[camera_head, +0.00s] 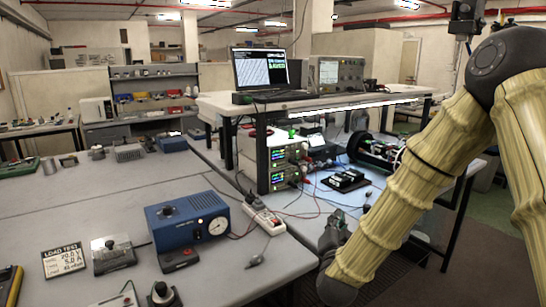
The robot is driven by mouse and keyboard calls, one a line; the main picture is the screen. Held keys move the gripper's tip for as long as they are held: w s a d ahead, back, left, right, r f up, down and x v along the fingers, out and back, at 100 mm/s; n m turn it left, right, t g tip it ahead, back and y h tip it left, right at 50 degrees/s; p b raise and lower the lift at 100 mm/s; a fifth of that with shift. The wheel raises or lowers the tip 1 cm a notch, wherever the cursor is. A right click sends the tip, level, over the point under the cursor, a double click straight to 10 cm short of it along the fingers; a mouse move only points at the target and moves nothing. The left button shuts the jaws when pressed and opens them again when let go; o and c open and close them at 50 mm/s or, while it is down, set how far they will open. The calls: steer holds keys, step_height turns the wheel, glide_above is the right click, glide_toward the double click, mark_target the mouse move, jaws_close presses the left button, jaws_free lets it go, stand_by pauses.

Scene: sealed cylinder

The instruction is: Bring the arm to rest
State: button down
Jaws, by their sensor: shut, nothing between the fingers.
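My arm, in a yellowish ribbed cover, fills the right of the head view. It bends at a dark joint at the upper right and slopes down to a dark wrist at the bottom centre. My gripper (335,232), dark grey and small in the picture, shows just above that wrist, in front of the bench edge. It is shut and holds nothing. Its lower part is hidden by the wrist and sleeve. I cannot tell whether it touches the bench.
A grey workbench (95,212) spans the left. A blue box with a gauge (188,222), a white power strip (264,217) and a load-test sign (63,261) stand on it. Instruments (285,165) and a laptop (262,70) are on the shelved bench behind. Floor shows at the right.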

steer(key=s+f+n+g+y, duration=0.1)
steer(key=s+f+n+g, duration=0.3)
steer(key=f, duration=0.7)
steer(key=s+f+g+y, duration=0.1)
steer(key=s+f+g, duration=0.1)
steer(key=s+f, duration=0.65)
steer(key=s+f+n+g+y, duration=0.1)
steer(key=s+f+g+y, duration=0.15)
steer(key=f, duration=1.05)
steer(key=s+d+f+n+g, duration=0.1)
steer(key=s+f+g, duration=0.2)
steer(key=s, duration=0.7)
steer(key=s+d+f+n+g, duration=0.1)
steer(key=s+d+f+g, duration=0.1)
steer(key=s+f, duration=0.5)
steer(key=s+d+f+n+g, duration=0.1)
steer(key=s+f+g, duration=0.4)
steer(key=s, duration=0.9)
steer(key=shift+d+n+h, duration=0.35)
steer(key=shift+d+n, duration=0.05)
steer(key=shift+d, duration=0.1)
steer(key=shift+s, duration=0.1)
